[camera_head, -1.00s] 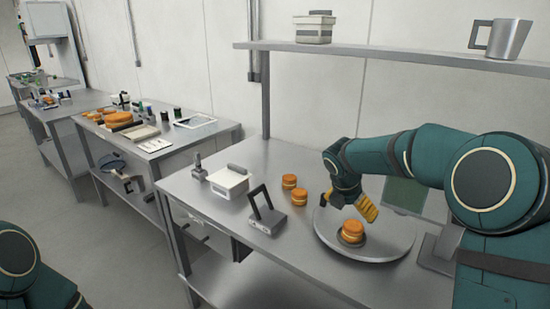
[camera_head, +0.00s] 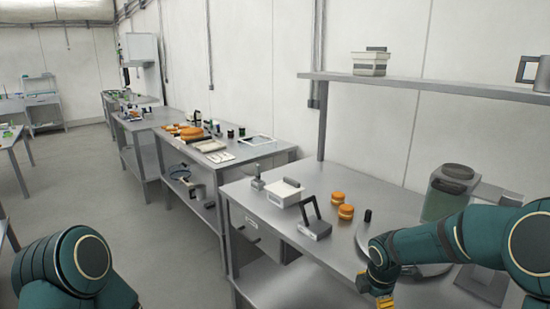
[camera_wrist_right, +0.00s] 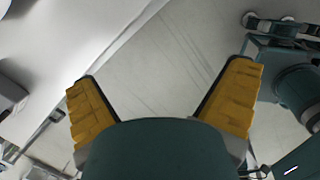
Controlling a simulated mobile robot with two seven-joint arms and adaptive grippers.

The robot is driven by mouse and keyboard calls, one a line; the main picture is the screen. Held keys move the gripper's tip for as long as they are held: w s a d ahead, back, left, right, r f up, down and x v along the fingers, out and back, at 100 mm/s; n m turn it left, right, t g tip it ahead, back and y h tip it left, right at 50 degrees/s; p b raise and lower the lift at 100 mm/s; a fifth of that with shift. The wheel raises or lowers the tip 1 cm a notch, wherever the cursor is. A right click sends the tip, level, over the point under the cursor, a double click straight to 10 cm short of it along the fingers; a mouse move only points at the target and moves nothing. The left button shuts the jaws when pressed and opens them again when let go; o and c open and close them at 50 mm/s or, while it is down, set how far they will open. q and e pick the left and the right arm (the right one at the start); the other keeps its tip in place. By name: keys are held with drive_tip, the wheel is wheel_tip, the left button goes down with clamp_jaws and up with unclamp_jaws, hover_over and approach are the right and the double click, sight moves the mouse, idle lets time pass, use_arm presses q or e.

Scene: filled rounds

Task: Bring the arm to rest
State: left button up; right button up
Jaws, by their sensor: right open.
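My right arm (camera_head: 440,240) reaches in from the right over the near end of the steel table (camera_head: 265,200). My right gripper, with yellow fingers (camera_head: 378,290), hangs at the table's front edge, pointing down. In the right wrist view the gripper (camera_wrist_right: 166,72) is open, its two yellow fingers wide apart with nothing between them, above the floor. My left arm (camera_head: 72,270) shows only in part at the lower left; its gripper is out of view.
Two orange filled rounds (camera_head: 345,212) (camera_head: 337,198) stand on the table. A round metal plate (camera_head: 362,240) is partly hidden behind my right arm. A white box (camera_head: 284,194), a handled device (camera_head: 314,228) and a lidded jar (camera_head: 447,195) stand nearby. Floor (camera_head: 110,215) at left is clear.

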drive_tip(key=s+a+f+m+y, duration=0.2)
drive_tip(key=s+a+f+m, duration=0.5)
drive_tip(key=s+f+m, duration=0.2)
drive_tip(key=s+a+f+m+y, duration=0.2)
drive_tip(key=s+a+f+m, duration=0.6)
drive_tip(key=s+m, duration=0.4)
drive_tip(key=shift+s+a+f+m+y, duration=0.15)
drive_tip(key=shift+s+f+m+y, duration=0.15)
drive_tip(key=shift+s+f, duration=0.5)
drive_tip(key=shift+r, duration=0.1)
